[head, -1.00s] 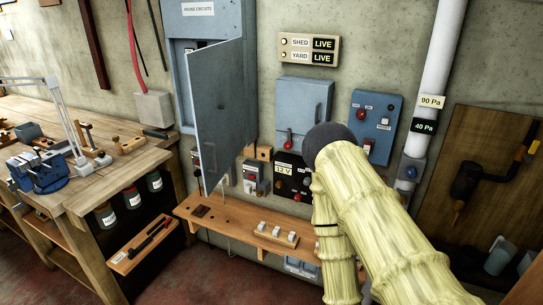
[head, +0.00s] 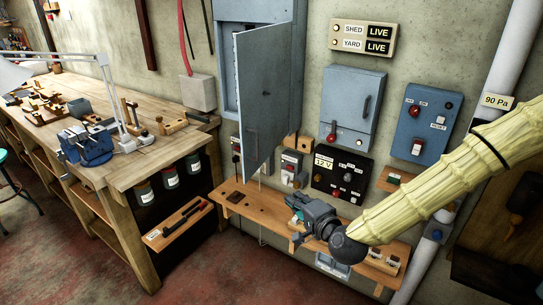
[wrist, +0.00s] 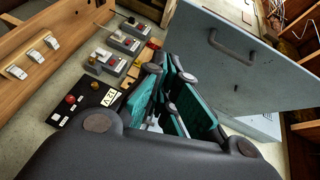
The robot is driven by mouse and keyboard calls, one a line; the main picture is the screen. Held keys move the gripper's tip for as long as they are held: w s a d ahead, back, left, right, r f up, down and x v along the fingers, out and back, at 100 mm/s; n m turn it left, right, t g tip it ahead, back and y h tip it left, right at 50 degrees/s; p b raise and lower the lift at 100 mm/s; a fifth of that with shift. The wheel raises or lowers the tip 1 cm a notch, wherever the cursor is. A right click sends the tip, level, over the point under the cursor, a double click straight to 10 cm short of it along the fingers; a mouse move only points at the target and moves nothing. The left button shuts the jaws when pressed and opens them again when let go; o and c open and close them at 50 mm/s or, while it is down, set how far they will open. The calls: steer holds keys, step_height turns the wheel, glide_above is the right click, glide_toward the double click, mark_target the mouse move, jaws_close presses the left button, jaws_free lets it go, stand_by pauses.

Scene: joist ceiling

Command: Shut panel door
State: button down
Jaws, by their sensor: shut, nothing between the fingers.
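The panel door (head: 265,95) is a blue-grey sheet on the upper wall cabinet (head: 228,45). It stands open, swung out from the cabinet into the room. Its bar handle (head: 252,145) is near the lower edge. In the wrist view the door (wrist: 250,80) fills the upper right, with the handle (wrist: 232,48) on its face. My gripper (head: 294,212) is shut and empty, over the wooden shelf, lower than the door and to its right. In the wrist view its teal-padded fingers (wrist: 172,88) overlap the door's edge in the picture; I see no clear contact.
The narrow wooden shelf (head: 240,202) runs below the door. A 12 V box (head: 340,175), a closed grey box (head: 352,105) and a switch box (head: 425,122) are on the wall to the right. A workbench (head: 120,165) stands at left, with open floor in front.

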steer(key=w+d+r+m+t, duration=0.1)
steer(key=w+r+m+t, duration=0.15)
steer(key=r, duration=0.65)
steer(key=w+a+p, duration=0.6)
steer(key=w+a, duration=0.1)
steer(key=w, duration=0.2)
steer(key=shift+a+f+n, duration=0.2)
steer(key=shift+a+n, duration=0.05)
steer(key=shift+n, duration=0.1)
steer(key=shift+w+a, duration=0.1)
steer(key=shift+a, duration=0.05)
